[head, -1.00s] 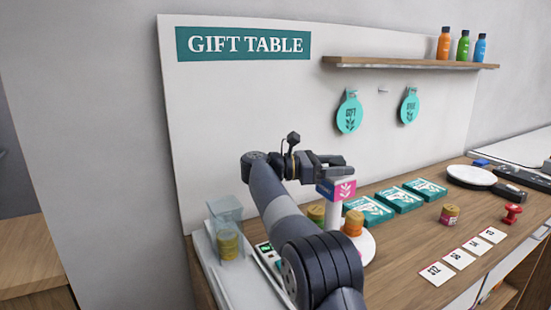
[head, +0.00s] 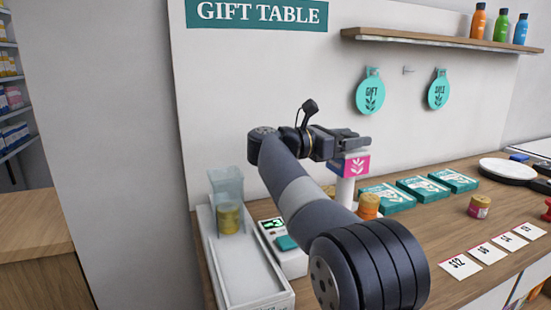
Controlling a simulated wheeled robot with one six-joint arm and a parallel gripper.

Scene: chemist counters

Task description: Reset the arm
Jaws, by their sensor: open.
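My arm rises from the lower middle of the head view and bends at an elbow joint. My gripper (head: 362,143) is at its end, pointing right, above the counter and in front of the white wall panel. Its fingers are open and I see nothing held between them. A pink and white box (head: 357,166) shows just below the gripper, on top of a white post; I cannot tell whether they touch. My forearm hides part of the counter behind it.
The wooden counter (head: 415,228) holds teal boxes (head: 387,197), an orange-lidded jar (head: 369,206), another jar (head: 479,206), price cards (head: 460,265) and a white tray (head: 245,270) with a clear dispenser (head: 227,187). A shelf (head: 430,39) with bottles and two hanging teal tags (head: 370,95) are above.

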